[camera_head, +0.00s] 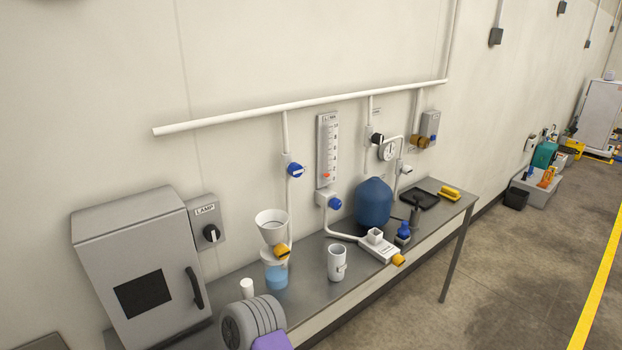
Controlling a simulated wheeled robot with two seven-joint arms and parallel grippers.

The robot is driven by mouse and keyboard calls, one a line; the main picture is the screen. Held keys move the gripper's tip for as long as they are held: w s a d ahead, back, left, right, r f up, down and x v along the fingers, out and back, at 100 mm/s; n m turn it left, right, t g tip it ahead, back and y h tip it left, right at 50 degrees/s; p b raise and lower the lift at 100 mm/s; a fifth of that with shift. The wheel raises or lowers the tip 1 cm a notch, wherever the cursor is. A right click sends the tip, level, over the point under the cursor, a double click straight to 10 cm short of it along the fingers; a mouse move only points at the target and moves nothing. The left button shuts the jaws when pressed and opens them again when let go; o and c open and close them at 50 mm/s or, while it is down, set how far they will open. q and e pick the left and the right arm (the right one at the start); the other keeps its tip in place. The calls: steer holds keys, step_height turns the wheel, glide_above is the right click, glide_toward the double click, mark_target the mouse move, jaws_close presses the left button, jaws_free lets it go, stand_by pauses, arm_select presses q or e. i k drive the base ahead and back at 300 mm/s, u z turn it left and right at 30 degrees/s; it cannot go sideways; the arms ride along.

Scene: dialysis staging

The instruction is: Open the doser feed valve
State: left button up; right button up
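No label that I can read names the doser feed valve, so I cannot tell which valve it is. A blue valve knob (296,170) sits on the vertical pipe above the white funnel (271,226). Another blue knob (335,203) is at the foot of the flow gauge (328,145). A yellow handle (282,252) is below the funnel, and another yellow handle (398,259) is on a white block (379,248) on the bench. Whether any valve is open is too small to tell.
The grey bench (318,292) runs along the wall. A grey cabinet (135,265) and a lamp switch box (206,228) stand at the left.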

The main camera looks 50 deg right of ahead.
mark_target(294, 170)
steer(key=k, duration=0.35)
steer(key=z, duration=0.85)
